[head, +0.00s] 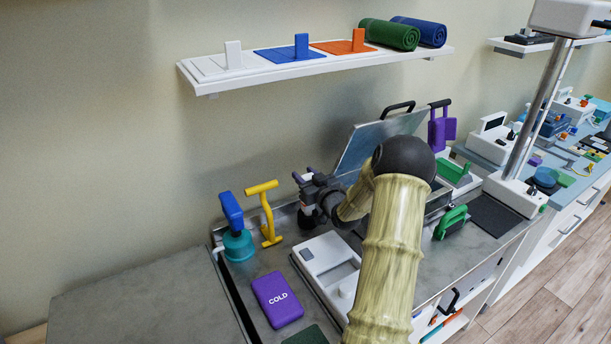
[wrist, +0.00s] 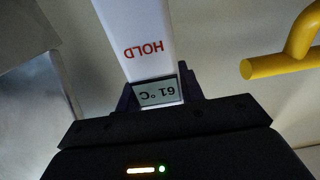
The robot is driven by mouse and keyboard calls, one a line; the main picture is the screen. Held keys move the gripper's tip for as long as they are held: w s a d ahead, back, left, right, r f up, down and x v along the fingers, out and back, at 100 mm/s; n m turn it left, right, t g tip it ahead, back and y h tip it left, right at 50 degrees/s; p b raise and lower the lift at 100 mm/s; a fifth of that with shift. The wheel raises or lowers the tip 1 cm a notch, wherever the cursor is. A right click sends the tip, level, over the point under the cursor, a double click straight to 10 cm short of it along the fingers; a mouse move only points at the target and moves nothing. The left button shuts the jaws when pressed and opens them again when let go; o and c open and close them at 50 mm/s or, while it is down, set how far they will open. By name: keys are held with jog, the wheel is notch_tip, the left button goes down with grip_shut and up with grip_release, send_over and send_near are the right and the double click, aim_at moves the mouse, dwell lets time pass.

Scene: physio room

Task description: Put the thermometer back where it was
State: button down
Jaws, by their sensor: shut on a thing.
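The thermometer (wrist: 133,38) is a white stick marked HOLD, with a small grey display reading 61 °C. My gripper (wrist: 158,88) is shut on it at the display end, and the white body extends away from the fingers. In the head view my gripper (head: 312,186) is above the back of the counter, just left of the raised metal lid (head: 362,146). The thermometer is hard to make out there, and its far end is out of the wrist view.
A yellow T-shaped handle (head: 265,212) stands close left of my gripper, beside a teal and blue bottle (head: 237,245). A white tray-like device (head: 325,258) and a purple COLD pack (head: 277,299) lie in front. A wall shelf (head: 330,62) hangs above. The counter at left (head: 140,300) is bare.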

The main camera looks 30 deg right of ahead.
jog(key=shift+f, duration=0.15)
jog(key=c, duration=0.9)
grip_release()
jog(key=shift+s+r, duration=0.1)
jog(key=shift+r, duration=0.1)
jog(key=s, duration=0.4)
jog(key=s+b, duration=0.1)
jog(key=s, duration=0.3)
jog(key=s+b, duration=0.1)
jog(key=s, duration=0.3)
jog(key=shift+a, duration=0.3)
jog(key=shift+w+a, duration=0.1)
